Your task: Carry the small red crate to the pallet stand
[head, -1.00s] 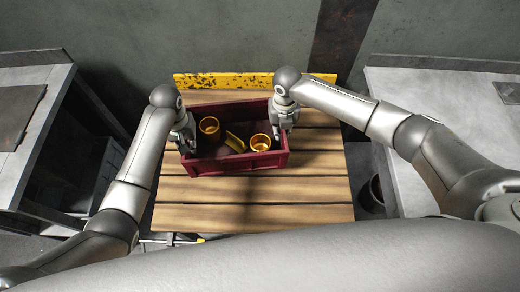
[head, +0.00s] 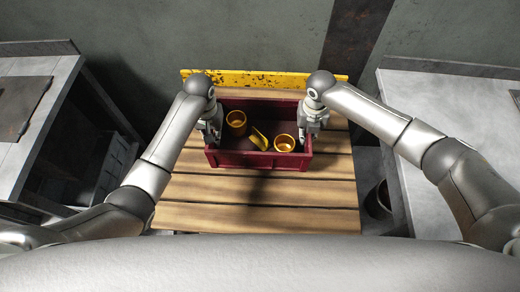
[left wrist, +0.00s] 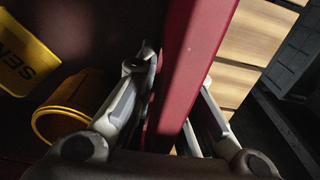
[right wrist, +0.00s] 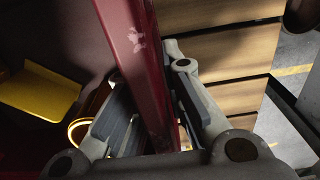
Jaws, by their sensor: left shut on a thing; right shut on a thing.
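The small red crate (head: 258,160) is over the wooden slats of the pallet stand (head: 255,218), near its yellow back edge (head: 265,79). The crate looks level; I cannot tell whether it touches the slats. My left gripper (head: 212,134) is shut on the crate's left wall, and my right gripper (head: 306,131) is shut on its right wall. In the left wrist view the fingers straddle the red wall (left wrist: 190,65). In the right wrist view they straddle the scuffed opposite wall (right wrist: 138,60). The crate's underside is hidden.
Inside the crate are two yellow-orange cups, one left (head: 236,119) and one right (head: 284,143), with a yellow piece (head: 259,139) between them. Grey benches stand at left (head: 45,75) and right (head: 450,110). A wall is behind. The stand's front slats are bare.

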